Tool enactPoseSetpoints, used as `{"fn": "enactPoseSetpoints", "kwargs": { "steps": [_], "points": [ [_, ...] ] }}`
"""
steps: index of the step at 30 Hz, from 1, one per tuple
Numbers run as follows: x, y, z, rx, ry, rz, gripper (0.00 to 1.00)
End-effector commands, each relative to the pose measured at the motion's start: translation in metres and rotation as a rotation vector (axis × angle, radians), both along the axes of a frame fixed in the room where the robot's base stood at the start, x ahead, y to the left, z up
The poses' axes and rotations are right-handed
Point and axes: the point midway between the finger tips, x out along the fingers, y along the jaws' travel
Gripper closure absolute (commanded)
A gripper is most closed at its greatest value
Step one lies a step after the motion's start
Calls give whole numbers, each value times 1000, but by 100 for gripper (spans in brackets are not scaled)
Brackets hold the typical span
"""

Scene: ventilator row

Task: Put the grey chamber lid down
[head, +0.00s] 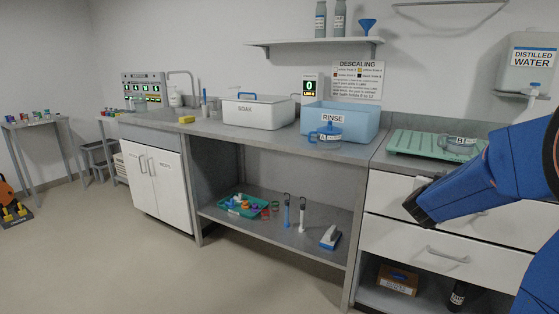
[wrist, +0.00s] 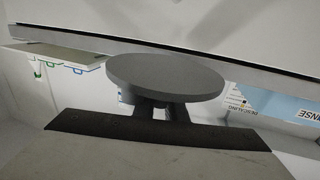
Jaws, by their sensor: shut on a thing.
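The grey chamber lid (wrist: 167,75) is a flat round disc in the wrist view. My gripper (wrist: 160,112) is shut on it from below in that picture, and its two dark fingers meet the disc's underside. In the head view my blue arm reaches in from the right and ends in front of the white drawers; the lid cannot be made out clearly there. A clear chamber marked A with a blue top (head: 325,133) stands on the counter before the rinse tub. A clear chamber marked B (head: 460,143) sits on the green mat (head: 410,143).
The blue rinse tub (head: 355,121) and white soak tub (head: 258,112) stand at the back of the counter. The lower shelf holds a teal tray (head: 229,207) and brushes. A yellow sponge (head: 186,119) lies left of the soak tub. Counter between sponge and chamber A is mostly clear.

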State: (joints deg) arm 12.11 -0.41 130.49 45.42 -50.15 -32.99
Motion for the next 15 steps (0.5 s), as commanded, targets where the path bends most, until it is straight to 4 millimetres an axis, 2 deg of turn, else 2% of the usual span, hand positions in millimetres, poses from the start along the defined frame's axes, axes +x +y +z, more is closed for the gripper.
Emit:
{"fn": "enactPoseSetpoints", "kwargs": {
  "steps": [1, 6, 15],
  "points": [
    [6, 12, -18, -1, 8, 22, 100],
    [22, 49, -66, 0, 8, 87, 100],
    [44, 100, -133, -1, 6, 180, 100]
  ]
}}
